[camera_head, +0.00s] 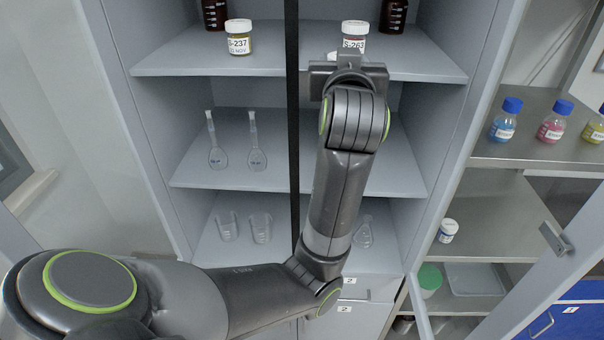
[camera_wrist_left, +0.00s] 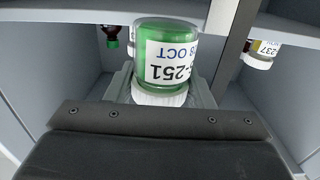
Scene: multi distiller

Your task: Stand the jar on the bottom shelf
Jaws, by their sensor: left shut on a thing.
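My left gripper (camera_head: 347,68) is raised in front of the cabinet's upper shelf, right of the dark divider. In the left wrist view it is shut on a green jar (camera_wrist_left: 167,52) with a white cap and a label reading S-251. That view is inverted, with the cap at the bottom of the picture. In the head view my gripper mostly hides the held jar; a white sliver shows beside it. The bottom shelf (camera_head: 235,257) holds two glass beakers (camera_head: 227,227) on the left and a small flask (camera_head: 363,234) on the right. My right gripper is not in view.
Jar S-237 (camera_head: 238,38) stands upper left; another labelled jar (camera_head: 354,36) shows just behind my gripper. Brown bottles (camera_head: 393,15) stand farther back. Two flasks (camera_head: 217,155) stand on the middle shelf (camera_head: 400,175). An open glass door (camera_head: 555,240) borders the right.

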